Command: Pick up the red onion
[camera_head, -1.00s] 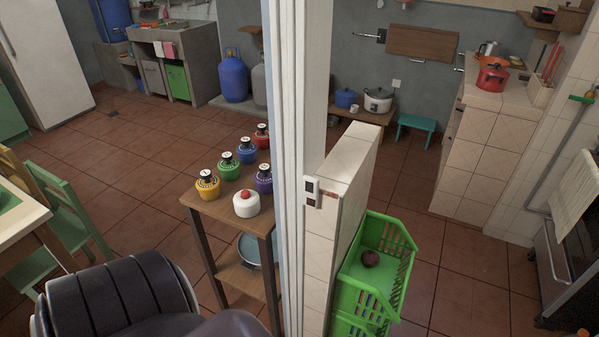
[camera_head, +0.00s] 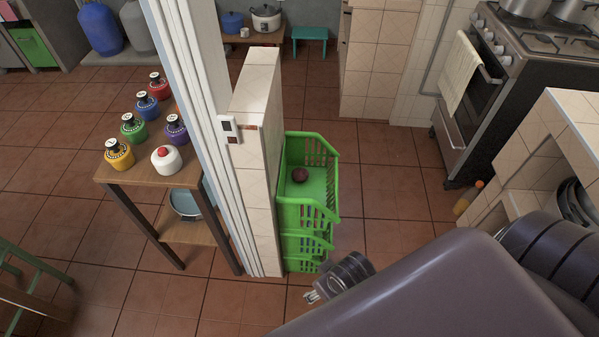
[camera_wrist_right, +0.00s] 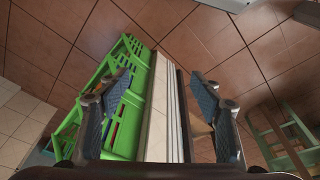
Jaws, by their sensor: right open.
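The red onion (camera_head: 300,174) is a small dark red ball in the top green basket (camera_head: 322,215) of a stack, seen in the head view. It rests on the basket floor near the tiled wall. My right gripper (camera_head: 311,296) is low in front of the stack, apart from the onion and partly seen past my arm. In the right wrist view my right gripper (camera_wrist_right: 160,95) has its two fingers wide apart with nothing held. The green baskets (camera_wrist_right: 128,95) show behind its left finger. The onion is not visible there. My left gripper is not in view.
A low tiled wall (camera_head: 255,110) and white post (camera_head: 190,90) stand left of the baskets. A stove (camera_head: 500,75) and tiled counter (camera_head: 545,140) stand right. Open floor (camera_head: 390,190) lies right of the baskets.

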